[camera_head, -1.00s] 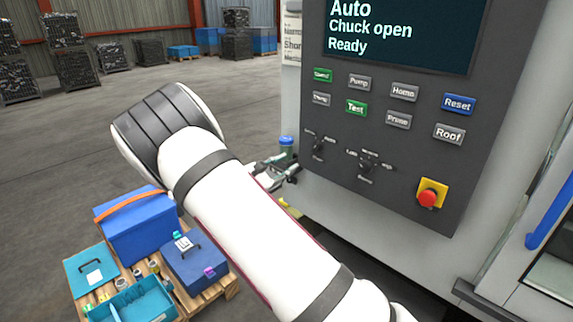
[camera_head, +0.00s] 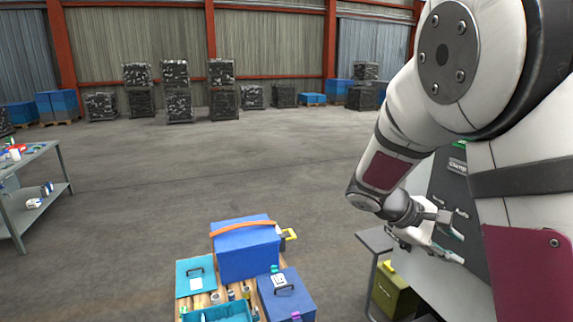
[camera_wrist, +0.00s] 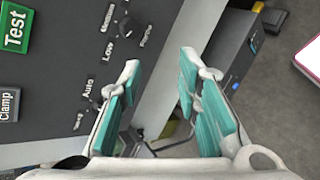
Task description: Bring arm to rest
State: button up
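My arm is raised and folded at the right of the head view. My gripper (camera_head: 447,238) hangs at its end, in front of the dark control panel (camera_head: 437,185). In the wrist view my gripper (camera_wrist: 160,95) has its two teal-padded fingers spread apart. Nothing is between them. The control panel (camera_wrist: 60,60) fills the left of the wrist view, with a green Test button (camera_wrist: 15,28), a Clamp button (camera_wrist: 8,104) and small selector knobs. I cannot tell whether a finger touches the panel. My arm hides much of the panel in the head view.
A pallet with a blue box (camera_head: 247,252), a smaller blue case (camera_head: 287,295) and a teal case (camera_head: 196,277) stands at the bottom. A grey workbench (camera_head: 35,190) is at the left. An olive box (camera_head: 393,292) sits at lower right. The middle floor is clear.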

jog(key=s+a+r+m+t+y, duration=0.1)
jog(key=s+a+r+m+y, duration=0.1)
jog(key=s+a, duration=0.3)
jog(key=s+a+r+m+t+y, duration=0.2)
jog(key=s+a+r+m+y, duration=0.1)
jog(key=s, duration=0.7)
jog(key=s+a+r+m+t+y, duration=0.2)
jog(key=s+a+r+y, duration=0.2)
jog(key=s+a+y, duration=0.2)
jog(key=shift+s+a+r, duration=0.15)
jog(key=shift+s+a, duration=0.55)
jog(key=shift+s, duration=0.45)
